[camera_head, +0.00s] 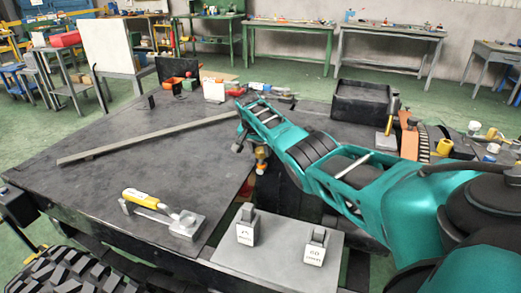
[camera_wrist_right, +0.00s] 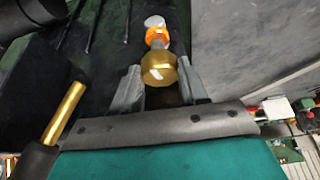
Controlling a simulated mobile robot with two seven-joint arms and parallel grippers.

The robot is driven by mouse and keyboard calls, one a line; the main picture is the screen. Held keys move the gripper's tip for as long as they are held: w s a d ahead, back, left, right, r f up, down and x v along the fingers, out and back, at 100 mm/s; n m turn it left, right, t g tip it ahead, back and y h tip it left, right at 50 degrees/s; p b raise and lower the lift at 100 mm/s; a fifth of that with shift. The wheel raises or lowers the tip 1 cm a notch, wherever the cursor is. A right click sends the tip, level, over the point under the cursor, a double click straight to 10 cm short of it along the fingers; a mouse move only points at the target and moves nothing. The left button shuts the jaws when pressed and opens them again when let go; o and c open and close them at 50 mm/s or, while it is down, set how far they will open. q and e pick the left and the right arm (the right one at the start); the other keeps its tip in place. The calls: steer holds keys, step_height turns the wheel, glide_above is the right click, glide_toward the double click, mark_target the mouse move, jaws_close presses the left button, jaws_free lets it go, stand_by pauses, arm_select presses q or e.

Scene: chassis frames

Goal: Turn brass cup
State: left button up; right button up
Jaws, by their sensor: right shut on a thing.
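The brass cup (camera_wrist_right: 158,68) is a faceted, gold-coloured piece. It sits between the two grey fingers of my right gripper (camera_wrist_right: 158,80) in the right wrist view, with an orange ring and a pale end beyond it. In the head view the brass cup (camera_head: 262,153) shows below the far end of my teal right arm, at the edge of the dark chassis deck, with orange under it. My right gripper (camera_head: 251,147) is shut on it there, partly hidden by the arm. How far the cup is turned cannot be told. My left gripper is not in view.
A long grey bar (camera_head: 150,138) lies on the deck (camera_head: 100,185). A yellow-handled tool (camera_head: 150,201) lies nearer the front. A grey plate (camera_head: 275,250) carries two labelled blocks. A dark bin (camera_head: 361,101) stands behind my arm. In the wrist view a brass rod (camera_wrist_right: 65,112) is left of the gripper.

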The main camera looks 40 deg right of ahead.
steer(key=m+b, duration=0.1)
steer(key=m+g+b, duration=0.1)
steer(key=b, duration=0.1)
steer(key=shift+w+f, duration=0.15)
steer(key=shift+f, duration=0.1)
steer(key=shift+m+b, duration=0.4)
steer(key=shift+r, duration=0.1)
steer(key=shift+m+b, duration=0.3)
steer(key=shift+b, duration=0.05)
steer(key=shift+r, duration=0.15)
steer(key=o, duration=1.1)
steer(key=shift+c, duration=0.2)
